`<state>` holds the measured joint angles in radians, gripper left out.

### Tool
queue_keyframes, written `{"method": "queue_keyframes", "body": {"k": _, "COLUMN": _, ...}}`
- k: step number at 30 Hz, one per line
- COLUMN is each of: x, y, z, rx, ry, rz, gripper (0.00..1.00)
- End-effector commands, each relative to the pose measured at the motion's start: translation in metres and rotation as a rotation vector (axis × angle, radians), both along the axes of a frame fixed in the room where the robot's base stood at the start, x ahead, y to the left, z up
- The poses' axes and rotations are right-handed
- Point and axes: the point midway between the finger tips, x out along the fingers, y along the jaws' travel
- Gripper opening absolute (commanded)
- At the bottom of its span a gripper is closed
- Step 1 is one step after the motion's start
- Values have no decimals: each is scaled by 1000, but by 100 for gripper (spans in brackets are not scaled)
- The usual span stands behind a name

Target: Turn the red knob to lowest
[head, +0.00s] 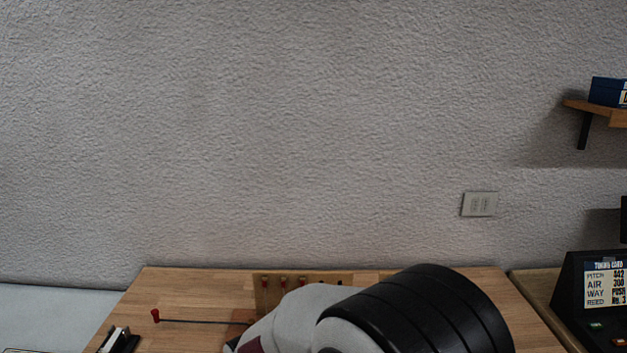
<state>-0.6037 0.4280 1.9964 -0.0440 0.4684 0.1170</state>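In the head view, a small red knob (155,315) shows at the left end of a thin dark rod (200,322) that lies across the wooden table. Several small red-topped pegs (283,281) stand along a wooden board (328,277) at the back of the table. I cannot tell which of these the task's red knob is, or how it is set. My gripper is not in view. My arm, white and black, covers the front middle and right of the table and hides what lies behind it.
The wooden table (190,287) has bare room at its back left. A black and white object (119,341) sits at its front left edge. A dark panel with a tuning card (604,284) stands at the right. A shelf (592,107) bears a blue box (606,91).

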Motion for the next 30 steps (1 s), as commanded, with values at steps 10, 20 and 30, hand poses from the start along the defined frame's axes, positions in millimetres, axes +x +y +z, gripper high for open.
{"method": "queue_keyframes", "body": {"k": 10, "x": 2, "y": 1, "z": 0, "rx": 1, "ry": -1, "rz": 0, "gripper": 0}}
{"method": "queue_keyframes", "body": {"k": 20, "x": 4, "y": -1, "z": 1, "rx": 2, "ry": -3, "rz": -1, "gripper": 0}}
{"method": "queue_keyframes", "body": {"k": 30, "x": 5, "y": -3, "z": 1, "rx": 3, "ry": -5, "rz": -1, "gripper": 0}}
